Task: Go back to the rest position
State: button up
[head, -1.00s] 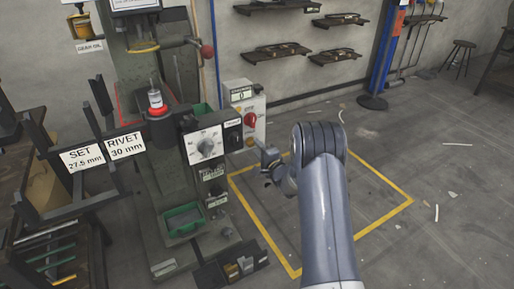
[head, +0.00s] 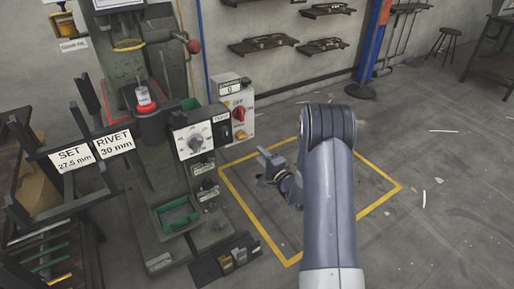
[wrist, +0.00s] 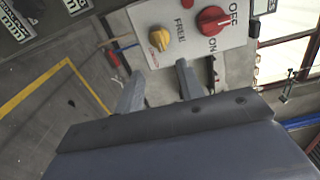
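My gripper (head: 270,162) is at the end of my arm, to the right of the press in the head view. In the wrist view its two fingers (wrist: 158,84) stand apart with nothing between them. The rivet press (head: 165,150) stands at the left, with a red-and-white piece (head: 145,102) on it. The control box (head: 237,110) with a red knob (wrist: 212,20) and a yellow knob (wrist: 157,38) lies beyond the fingertips in the wrist view. The gripper appears apart from it. Part of my wrist is hidden behind my arm.
A dial panel (head: 194,139) and a green bin (head: 176,214) are on the press. A dark rack with SET and RIVET signs (head: 114,141) stands at the left. A yellow floor outline (head: 262,233) surrounds open floor below my arm. Shelves (head: 325,45) hang on the back wall.

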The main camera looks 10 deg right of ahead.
aim_at(244, 138)
jog(key=b+x, duration=0.1)
jog(key=x, duration=0.9)
jog(key=shift+w+a+b, duration=0.15)
jog(key=shift+w+b, duration=0.2)
jog(key=shift+w, duration=0.05)
jog(key=shift+s, duration=0.1)
